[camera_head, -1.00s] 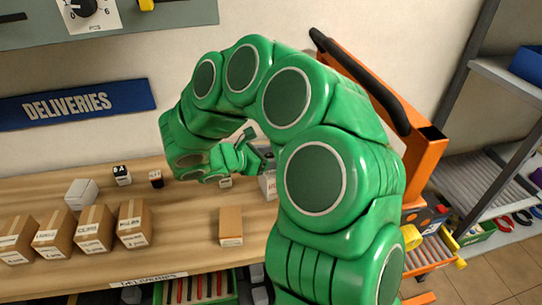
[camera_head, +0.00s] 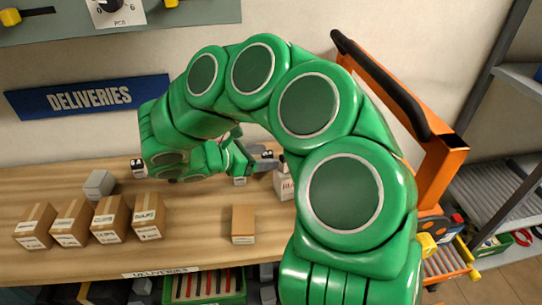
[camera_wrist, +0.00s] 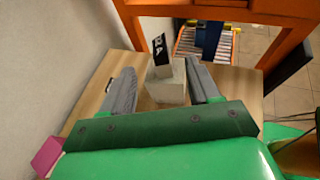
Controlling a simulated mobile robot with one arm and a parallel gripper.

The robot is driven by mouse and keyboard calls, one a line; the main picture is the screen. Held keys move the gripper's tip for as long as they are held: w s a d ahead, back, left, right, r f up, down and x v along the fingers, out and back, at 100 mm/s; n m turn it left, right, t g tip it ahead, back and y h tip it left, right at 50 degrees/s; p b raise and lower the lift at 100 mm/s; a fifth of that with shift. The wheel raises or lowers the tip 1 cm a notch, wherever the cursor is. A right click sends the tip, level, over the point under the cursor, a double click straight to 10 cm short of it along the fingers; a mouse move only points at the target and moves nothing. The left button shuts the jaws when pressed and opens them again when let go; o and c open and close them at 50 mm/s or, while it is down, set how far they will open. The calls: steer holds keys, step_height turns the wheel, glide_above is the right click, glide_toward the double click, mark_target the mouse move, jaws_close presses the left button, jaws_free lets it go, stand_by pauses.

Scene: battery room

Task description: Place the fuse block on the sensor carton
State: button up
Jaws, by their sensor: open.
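In the wrist view, a small block with a black-and-white marked face (camera_wrist: 159,50), seemingly the fuse block, stands on or just behind a pale box (camera_wrist: 166,87), possibly the sensor carton. My gripper (camera_wrist: 160,70) is open, with one grey finger on each side of the box and a gap showing on the left. In the head view, my gripper (camera_head: 262,158) is at the back of the bench, partly hidden by my arm, above a white carton (camera_head: 284,184). The carton's label is too small to read.
A row of several brown cartons (camera_head: 109,219) stands at the left of the wooden bench (camera_head: 190,218). A single brown box (camera_head: 243,223), a grey box (camera_head: 99,184) and a small black-and-white block (camera_head: 139,168) are also there. An orange frame (camera_head: 436,188) stands at the right.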

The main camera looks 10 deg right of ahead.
steer(key=shift+v, duration=1.75)
